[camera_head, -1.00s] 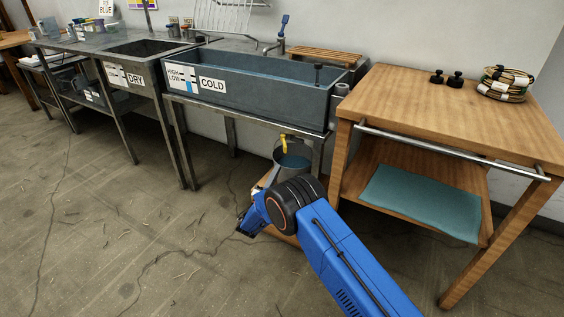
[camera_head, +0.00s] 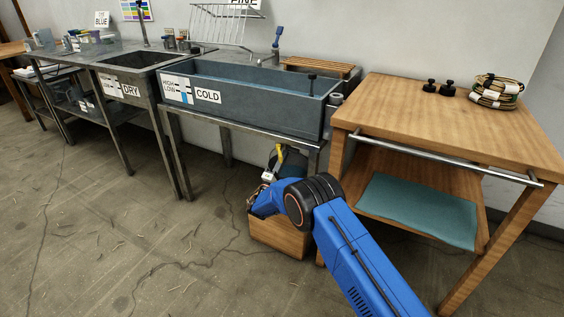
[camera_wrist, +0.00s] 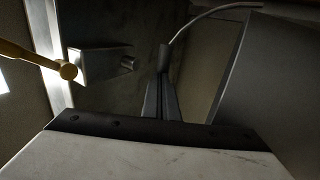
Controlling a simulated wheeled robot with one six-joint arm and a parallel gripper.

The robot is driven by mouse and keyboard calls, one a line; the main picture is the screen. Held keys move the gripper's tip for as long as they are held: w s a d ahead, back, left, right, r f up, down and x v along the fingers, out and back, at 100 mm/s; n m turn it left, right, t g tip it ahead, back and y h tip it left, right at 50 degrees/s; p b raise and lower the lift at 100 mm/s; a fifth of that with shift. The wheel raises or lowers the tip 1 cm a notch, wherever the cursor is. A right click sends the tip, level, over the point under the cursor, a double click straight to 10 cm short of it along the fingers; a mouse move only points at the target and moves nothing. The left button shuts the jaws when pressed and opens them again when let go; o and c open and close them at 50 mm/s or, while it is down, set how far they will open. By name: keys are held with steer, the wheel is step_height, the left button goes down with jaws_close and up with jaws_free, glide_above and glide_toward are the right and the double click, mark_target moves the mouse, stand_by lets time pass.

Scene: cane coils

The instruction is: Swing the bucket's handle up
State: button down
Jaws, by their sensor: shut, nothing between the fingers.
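The bucket (camera_head: 294,161) is a dark, rounded shape below the right end of the trough, above a wooden box, and my arm partly hides it. In the wrist view a large grey surface (camera_wrist: 262,75) at the right looks like its wall. A thin pale curved wire (camera_wrist: 215,13), apparently its handle, runs from near my fingertips up to the right. My gripper (camera_wrist: 163,62) is shut and empty, its tips close to the wire; contact cannot be told. In the head view my gripper (camera_head: 268,176) is small beside the bucket's left side.
A yellow piece (camera_head: 279,152) shows by the bucket; a yellow rod with a ball end (camera_wrist: 40,58) shows in the wrist view. The wooden box (camera_head: 278,236) stands on the floor. The trough (camera_head: 250,95) is above, a wooden table (camera_head: 450,120) right.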

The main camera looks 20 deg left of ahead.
stand_by(0.3)
steer(key=shift+w+r+g, duration=0.15)
steer(key=shift+w+g, duration=0.15)
steer(key=shift+g, duration=0.4)
steer(key=shift+w+r+g, duration=0.15)
steer(key=shift+w+g, duration=0.1)
steer(key=shift+g, duration=0.45)
steer(key=shift+s, duration=0.1)
